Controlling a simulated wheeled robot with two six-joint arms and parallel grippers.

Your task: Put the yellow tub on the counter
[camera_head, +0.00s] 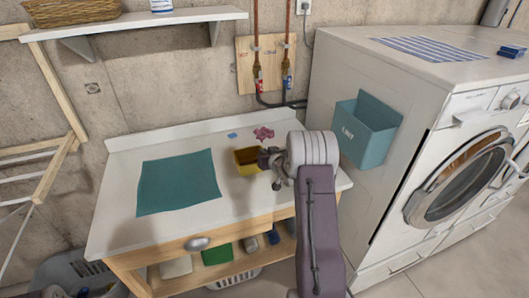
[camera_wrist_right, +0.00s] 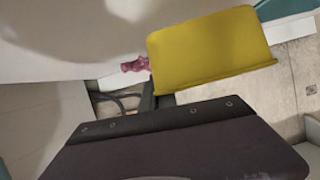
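The yellow tub (camera_head: 246,161) shows over the right part of the white counter (camera_head: 125,225) in the head view, its open top and dark inside visible. My right gripper (camera_head: 267,160) is right beside the tub's right side, partly hidden by my own wrist. In the right wrist view the yellow tub (camera_wrist_right: 210,48) is close in front, with one flat face and a rim showing. The fingertips are not clear in either view, so I cannot tell whether they grip the tub. Whether the tub touches the counter is also unclear. My left gripper is out of view.
A teal mat (camera_head: 178,182) lies on the counter's left half. A pink item (camera_head: 263,133) and a small blue item (camera_head: 232,135) lie at the back. A teal lint bin (camera_head: 366,130) hangs on the washing machine (camera_head: 415,75) at right. A wall shelf (camera_head: 135,22) is above.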

